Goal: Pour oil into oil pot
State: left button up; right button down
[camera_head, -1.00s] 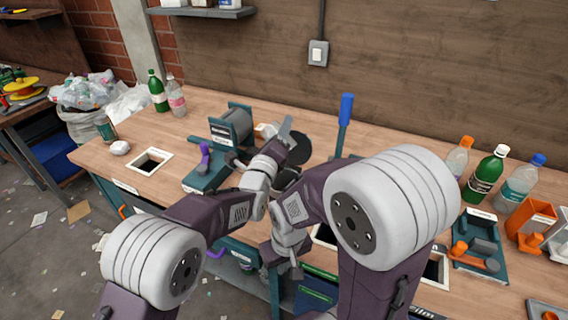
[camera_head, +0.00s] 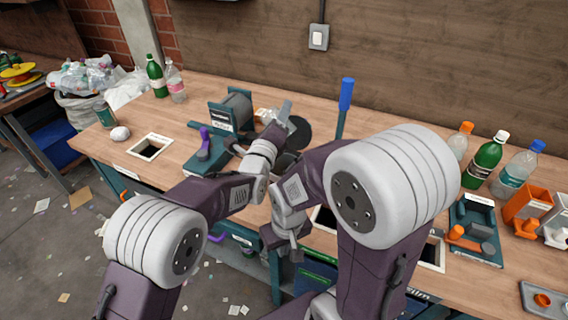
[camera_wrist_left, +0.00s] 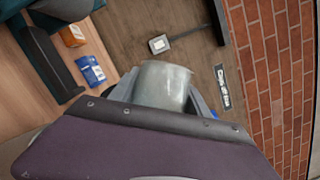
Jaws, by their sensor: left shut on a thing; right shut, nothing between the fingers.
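My left gripper (camera_head: 279,121) is shut on a grey, cloudy cylindrical container (camera_head: 284,111), above the back middle of the bench. In the left wrist view the container (camera_wrist_left: 164,84) fills the middle, its round end facing away; the fingers are mostly hidden behind my wrist. I cannot tell whether it holds oil. My right gripper (camera_head: 297,254) is shut and empty, pointing down near the bench's front edge. I cannot tell which thing is the oil pot. A dark round disc (camera_head: 299,134) is just right of my left gripper.
Bottles, including a green one (camera_head: 487,160), and orange bins (camera_head: 526,204) stand at right.

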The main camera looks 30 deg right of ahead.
pick_arm(q)
jog(key=shift+w+a+r+n+y+p, duration=0.2)
jog(key=shift+r+n+p, duration=0.35)
jog(key=shift+p, duration=0.7)
jog(key=shift+w+r+n+y+p, duration=0.1)
jog(key=shift+w+r+n+p, duration=0.15)
jog(key=shift+r+n+p, duration=0.65)
jog(key=n+g+p, duration=0.1)
jog(key=n+p, duration=0.1)
jog(key=p, duration=0.1)
jog(key=w+f+n+g+y+p, duration=0.1)
jog(key=n+p, duration=0.1)
jog(key=p, duration=0.2)
jog(key=w+a+f+n+g+p, duration=0.1)
jog(key=n+p, duration=0.1)
jog(key=p, duration=0.2)
jog(key=shift+f, duration=0.2)
jog(key=w+f+n+g+p, duration=0.1)
jog(key=n+g+p, duration=0.1)
jog(key=n, duration=0.1)
jog(key=w+n+g+h+p, duration=0.1)
jog(key=n+g+p, duration=0.1)
jog(key=n+g, duration=0.1)
jog(key=a+f+n+g+p, duration=0.1)
jog(key=n+g+p, duration=0.1)
jog(key=n, duration=0.1)
jog(key=shift+w+a+f+n+h, duration=0.1)
jog(key=shift+w+f+n+h, duration=0.25)
jog(key=shift+w+h, duration=0.05)
